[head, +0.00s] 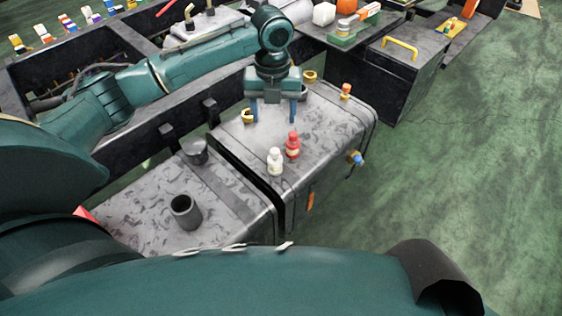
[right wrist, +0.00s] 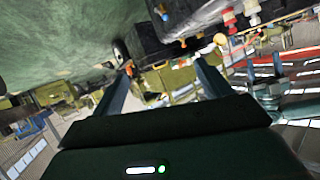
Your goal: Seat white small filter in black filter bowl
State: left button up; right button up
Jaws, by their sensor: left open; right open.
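The white small filter (head: 275,162) stands upright on the grey tank top, near its front left edge. A red filter (head: 292,145) stands close beside it, behind and to the right. A black open cup (head: 186,212), which looks like the filter bowl, stands on the nearer grey box, left of and nearer than the white filter. My left gripper (head: 273,119) points down, open and empty, behind the two filters and apart from them. My right gripper (right wrist: 162,68) is open in the right wrist view, with nothing between its fingers. It is not visible in the head view.
A shorter dark cylinder (head: 195,152) stands at the back of the nearer box. Yellow fittings (head: 248,116) and an orange cap (head: 346,91) sit on the tank's edges. A dark gap separates tank and box. A black box with a yellow handle (head: 400,48) stands behind right.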

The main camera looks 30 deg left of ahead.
aim_at(275, 150)
pick_arm(q)
notch_tip(275, 150, down, 13)
jog(key=shift+s+f+b, duration=0.15)
jog(key=shift+b, duration=0.7)
jog(key=c, duration=1.1)
